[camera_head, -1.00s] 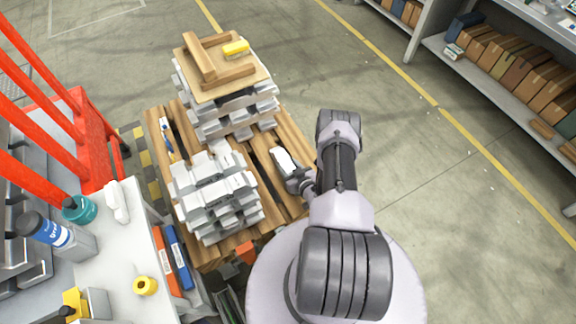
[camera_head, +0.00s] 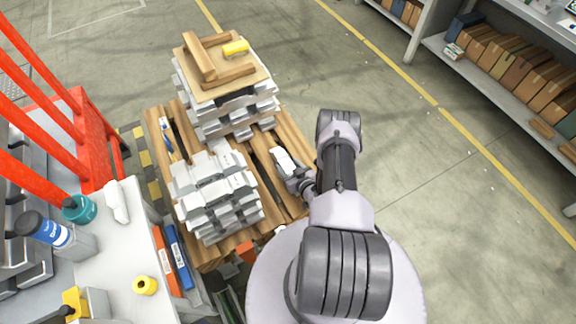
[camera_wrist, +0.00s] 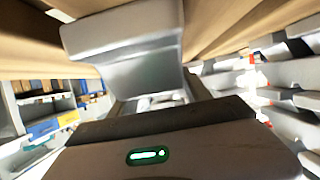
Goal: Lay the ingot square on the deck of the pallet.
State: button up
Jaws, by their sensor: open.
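A single silver-grey ingot (camera_head: 282,159) lies at the right side of the wooden pallet (camera_head: 262,165), roughly in line with its planks. In the wrist view the ingot (camera_wrist: 130,35) fills the upper middle, close against the brown planks (camera_wrist: 240,22). I cannot tell whether its underside fully touches them. My gripper (camera_head: 291,177) is at the near end of the ingot, with its jaws open. My arm hides part of the pallet's right edge. In the wrist view the gripper body fills the bottom, and the fingertips are hard to make out.
A near stack of ingots (camera_head: 215,195) stands left of the single ingot. A taller stack (camera_head: 235,115) behind bears a board with wooden blocks and a yellow piece (camera_head: 236,48). A blue-handled tool (camera_head: 166,137) lies on the pallet's left. Floor to the right is clear.

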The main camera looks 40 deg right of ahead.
jog(key=shift+s, duration=0.1)
jog(key=shift+p+v, duration=1)
jog(key=shift+v, duration=0.4)
jog(key=o, duration=0.6)
jog(key=shift+c, duration=0.2)
jog(key=shift+p+v, duration=1.2)
jog(key=shift+v, duration=0.8)
